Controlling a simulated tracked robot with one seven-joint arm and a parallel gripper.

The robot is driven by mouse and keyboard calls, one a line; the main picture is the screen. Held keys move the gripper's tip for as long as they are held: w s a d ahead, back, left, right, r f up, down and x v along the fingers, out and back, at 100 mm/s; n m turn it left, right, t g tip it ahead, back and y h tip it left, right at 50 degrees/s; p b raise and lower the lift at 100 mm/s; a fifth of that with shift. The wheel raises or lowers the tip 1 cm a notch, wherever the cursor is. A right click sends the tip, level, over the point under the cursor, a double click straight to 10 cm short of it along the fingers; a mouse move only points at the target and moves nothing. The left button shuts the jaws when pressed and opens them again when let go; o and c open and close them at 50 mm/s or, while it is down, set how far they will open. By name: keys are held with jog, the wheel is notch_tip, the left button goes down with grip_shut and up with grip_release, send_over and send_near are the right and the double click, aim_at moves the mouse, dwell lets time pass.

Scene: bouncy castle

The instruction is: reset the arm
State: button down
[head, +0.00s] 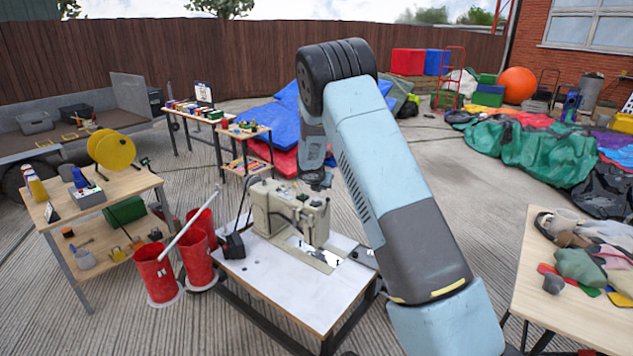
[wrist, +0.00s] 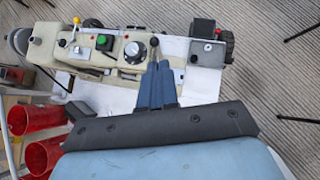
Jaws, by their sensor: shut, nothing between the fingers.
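My arm rises from the lower right of the head view, bends at the top and comes down over a beige sewing machine (head: 275,203). In the wrist view my gripper (wrist: 158,68) has its two blue-grey fingers together, with nothing between them. The fingers appear over the white table near the machine's right end, by a black-knobbed lever (wrist: 154,41). The machine also shows in the wrist view (wrist: 75,48), with its dial and buttons. I cannot tell how high above the table the fingers are. In the head view the fingertips are hard to make out.
The machine stands on a white-topped table (head: 262,287). Red buckets (head: 156,272) stand at its left. A wooden workbench (head: 95,208) is farther left, and a table with fabric pieces (head: 560,310) is at the right. Open concrete lies behind.

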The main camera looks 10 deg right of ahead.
jog(key=s+d+r+m+g, duration=0.1)
jog(key=s+d+r+m, duration=0.3)
jog(key=s+r+m, duration=0.65)
jog(key=s+d+r+m+g, duration=0.1)
jog(key=s+d+r+m, duration=0.4)
jog(key=s+r, duration=0.9)
jog(key=s+a+r+m+y, duration=0.2)
jog(key=s+m, duration=0.5)
jog(key=s, duration=0.9)
jog(key=s+a+r+m+y, duration=0.2)
jog(key=s+m, duration=0.5)
jog(key=s, duration=1)
jog(key=shift+s+a+r, duration=0.15)
jog(key=shift+a+r, duration=0.2)
jog(key=shift+a, duration=0.5)
